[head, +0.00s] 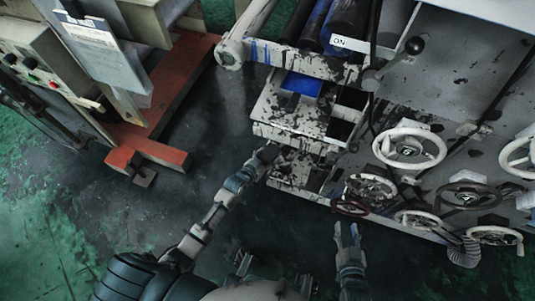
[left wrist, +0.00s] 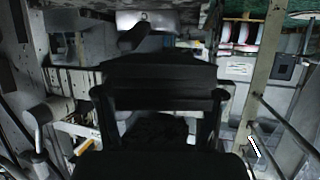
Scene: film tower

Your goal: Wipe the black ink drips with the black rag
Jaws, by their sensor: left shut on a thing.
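Black ink drips (head: 288,122) mark the pale front of the machine's tray section in the head view. My left gripper (head: 270,151) reaches up to this section, close to its lower left edge; I cannot tell whether it touches. In the left wrist view my left gripper (left wrist: 160,100) is shut on a dark crumpled thing, which looks like the black rag (left wrist: 155,132). The dark fingers hide much of it. My right gripper (head: 347,233) is open and empty, over the floor below the handwheels.
White handwheels (head: 409,147) stick out at the right, with a dark red one (head: 350,206) near my right gripper. A blue patch (head: 302,83) lies in the upper tray. A red base frame (head: 155,150) stands at the left. Dark floor between is clear.

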